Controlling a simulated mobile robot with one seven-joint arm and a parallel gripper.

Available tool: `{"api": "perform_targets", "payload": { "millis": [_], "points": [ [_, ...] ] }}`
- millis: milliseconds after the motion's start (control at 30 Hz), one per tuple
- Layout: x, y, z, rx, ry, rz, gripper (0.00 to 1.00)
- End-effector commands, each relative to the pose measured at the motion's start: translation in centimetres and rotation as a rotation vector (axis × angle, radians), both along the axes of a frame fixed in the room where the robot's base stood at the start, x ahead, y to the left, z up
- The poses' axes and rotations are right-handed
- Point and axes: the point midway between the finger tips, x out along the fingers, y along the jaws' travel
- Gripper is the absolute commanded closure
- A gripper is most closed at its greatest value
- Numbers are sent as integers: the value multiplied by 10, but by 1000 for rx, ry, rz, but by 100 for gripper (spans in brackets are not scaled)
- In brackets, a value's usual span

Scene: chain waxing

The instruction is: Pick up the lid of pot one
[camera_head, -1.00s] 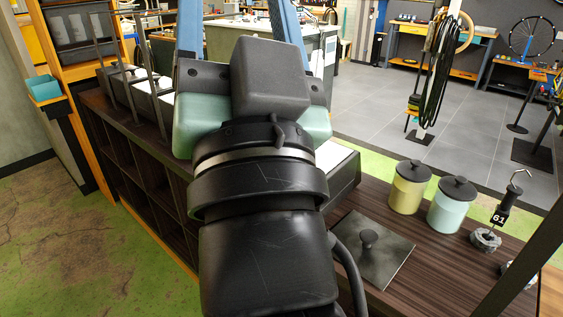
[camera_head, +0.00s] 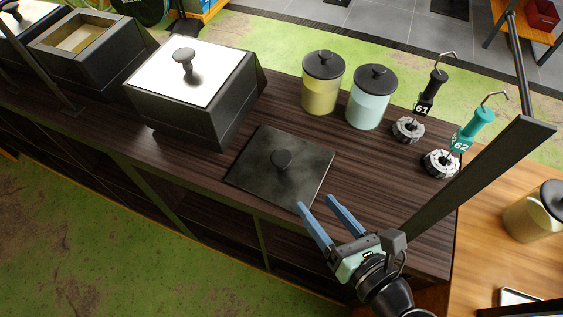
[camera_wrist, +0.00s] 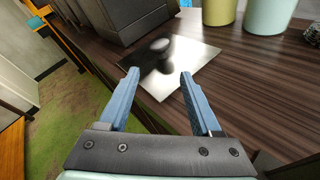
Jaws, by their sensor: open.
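A black square pot (camera_head: 190,115) left of the lid wears a bright lid with a black knob. No label shows which pot is pot one.
An uncovered square pot (camera_head: 88,48) stands further left. Behind the loose lid stand a yellow canister (camera_head: 322,90) and a pale blue canister (camera_head: 368,105). Hooked handles marked 61 (camera_head: 430,92) and 62 (camera_head: 472,130) and chain coils are at right. A dark slanted post (camera_head: 470,185) crosses the right.

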Motion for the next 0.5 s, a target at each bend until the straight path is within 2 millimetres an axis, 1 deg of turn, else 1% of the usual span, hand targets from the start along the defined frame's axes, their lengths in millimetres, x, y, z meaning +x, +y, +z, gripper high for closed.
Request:
{"api": "perform_targets", "payload": {
  "millis": [300,400,500],
  "points": [
    [47,27,-14,8,1,2,35],
    [57,32,-18,8,2,1,35],
    [62,35,-19,6,1,1,35]
  ]
}}
